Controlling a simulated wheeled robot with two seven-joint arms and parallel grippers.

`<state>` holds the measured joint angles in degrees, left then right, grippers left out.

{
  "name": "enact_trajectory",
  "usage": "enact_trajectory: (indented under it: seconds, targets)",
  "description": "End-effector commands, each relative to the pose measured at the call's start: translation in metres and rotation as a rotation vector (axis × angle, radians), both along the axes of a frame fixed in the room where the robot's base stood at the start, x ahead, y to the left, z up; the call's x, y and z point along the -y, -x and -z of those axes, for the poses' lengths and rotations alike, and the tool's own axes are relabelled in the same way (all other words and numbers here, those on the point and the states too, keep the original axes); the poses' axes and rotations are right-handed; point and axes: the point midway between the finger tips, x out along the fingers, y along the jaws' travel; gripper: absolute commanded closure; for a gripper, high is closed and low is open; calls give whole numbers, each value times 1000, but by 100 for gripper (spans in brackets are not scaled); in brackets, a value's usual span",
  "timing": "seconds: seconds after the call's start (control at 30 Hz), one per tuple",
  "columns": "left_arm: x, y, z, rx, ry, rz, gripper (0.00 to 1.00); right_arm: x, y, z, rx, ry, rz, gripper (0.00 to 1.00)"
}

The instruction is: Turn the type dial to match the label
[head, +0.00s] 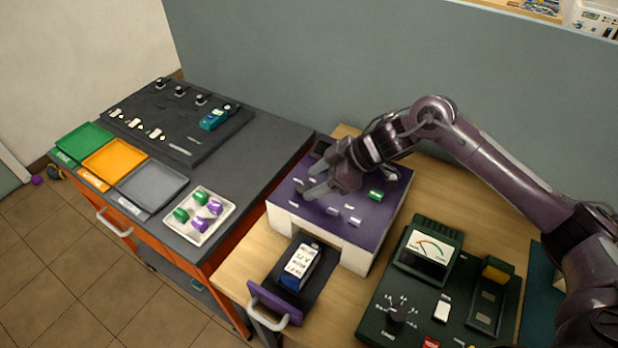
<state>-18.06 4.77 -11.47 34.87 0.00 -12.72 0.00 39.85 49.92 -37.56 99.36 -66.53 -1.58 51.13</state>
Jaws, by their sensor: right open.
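My right gripper (316,188) is open over the left part of a box with a purple top (398,187). Its fingers point left and down, close to the top face. Something small and dark shows at the fingertips; I cannot tell whether it is a dial or whether the fingers touch it. A blue battery with a white printed label (299,262) lies in the dark drawer tray in front of the box; its print is too small to read. A black dial (397,312) with white marks around it sits on the dark green tester (384,284). My left gripper is not in view.
A purple drawer front with a pale handle (268,317) sticks out at the front. On the left, a cart holds green, orange and grey trays (154,187), a white tray (225,222) of green and purple pieces, and a dark panel (166,122). Bare wood lies behind the tester.

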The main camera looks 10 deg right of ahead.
Motion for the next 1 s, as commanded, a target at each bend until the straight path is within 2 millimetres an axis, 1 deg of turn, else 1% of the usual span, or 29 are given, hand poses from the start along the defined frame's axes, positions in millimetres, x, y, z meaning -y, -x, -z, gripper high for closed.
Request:
enact_trajectory:
  seconds: [0.03,0.13,0.3,0.4,0.53,0.7,0.87,1.0]
  targets:
    - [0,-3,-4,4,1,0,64,-6,-2,4,-3,-2,1,45]
    - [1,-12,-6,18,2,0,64,-13,-5,12,-2,-2,0,45]
    - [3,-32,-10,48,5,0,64,-17,-8,19,0,0,1,45]
    - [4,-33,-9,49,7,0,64,-18,-8,20,0,1,1,45]
    - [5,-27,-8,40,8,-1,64,-17,-8,20,0,1,1,46]
    - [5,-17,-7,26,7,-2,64,-17,-8,20,0,0,1,68]
    - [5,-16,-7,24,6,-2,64,-17,-8,19,0,0,1,89]
    - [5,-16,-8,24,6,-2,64,-17,-7,19,0,0,6,89]
